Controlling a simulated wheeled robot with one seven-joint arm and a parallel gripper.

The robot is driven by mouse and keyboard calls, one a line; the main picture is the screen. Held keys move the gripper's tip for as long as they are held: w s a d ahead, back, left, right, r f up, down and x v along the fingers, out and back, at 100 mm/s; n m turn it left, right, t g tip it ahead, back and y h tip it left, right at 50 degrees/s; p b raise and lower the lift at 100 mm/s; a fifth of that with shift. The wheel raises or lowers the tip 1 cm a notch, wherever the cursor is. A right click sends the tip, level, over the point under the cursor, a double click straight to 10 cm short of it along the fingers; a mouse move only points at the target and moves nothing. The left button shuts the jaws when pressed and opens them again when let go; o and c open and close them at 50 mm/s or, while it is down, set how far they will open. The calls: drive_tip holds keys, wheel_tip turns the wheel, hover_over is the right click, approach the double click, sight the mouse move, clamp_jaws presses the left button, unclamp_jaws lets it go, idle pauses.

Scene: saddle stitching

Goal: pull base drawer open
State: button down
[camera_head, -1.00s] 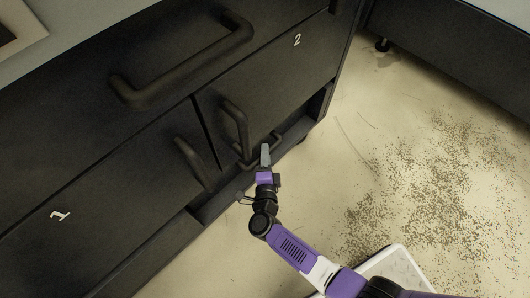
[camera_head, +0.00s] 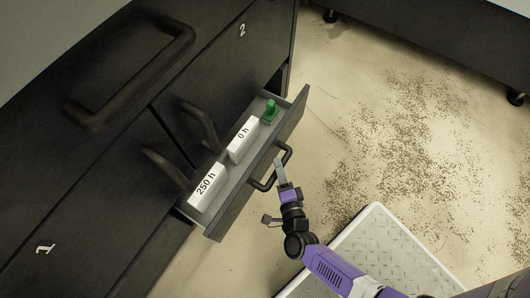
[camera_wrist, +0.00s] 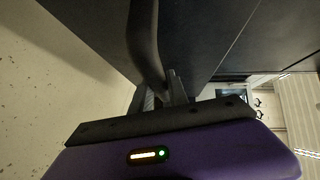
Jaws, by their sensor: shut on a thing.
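The base drawer (camera_head: 220,228) is pulled out at the bottom of the dark cabinet in the head view. Its dark bar handle (camera_head: 286,153) is on the drawer's front. My gripper (camera_head: 279,166) is shut on this handle, with the arm reaching from the lower right. In the wrist view the dark handle (camera_wrist: 143,45) runs down to the grey fingers (camera_wrist: 172,88). Inside the drawer are a white block marked "250 h" (camera_head: 207,187), a white block marked "0 h" (camera_head: 242,139) and a small green object (camera_head: 270,111).
A white-edged metal plate (camera_head: 375,240) is on the floor at lower right. Brown specks cover the floor; the area right of the drawer is otherwise free.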

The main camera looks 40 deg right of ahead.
drive_tip(key=s+d, duration=0.3)
drive_tip(key=s, duration=0.7)
drive_tip(key=shift+s+d, duration=0.15)
drive_tip(key=shift+s, duration=0.1)
drive_tip(key=shift+f, duration=0.1)
drive_tip(key=c, duration=1.3)
unclamp_jaws()
drive_tip(key=p+v, duration=0.1)
drive_tip(key=v, duration=0.6)
drive_tip(key=shift+s+p, duration=0.35)
drive_tip(key=a+r+n+y+p, duration=0.1)
drive_tip(key=r+n+p, duration=0.6)
drive_tip(key=r, duration=1.4)
drive_tip(key=s+a+r+n+y+p, duration=0.1)
drive_tip(key=r+n+y+p, duration=0.3)
drive_tip(key=r+p, duration=1.1)
drive_tip(key=a+r+n+y+p, duration=0.2)
drive_tip(key=r+n+p, duration=0.8)
drive_tip(key=r, duration=1.7)
drive_tip(key=shift+s+a+r+n+y+p, duration=0.2)
drive_tip(key=shift+a+r+n+y+p, duration=0.15)
drive_tip(key=shift+a+p, duration=0.45)
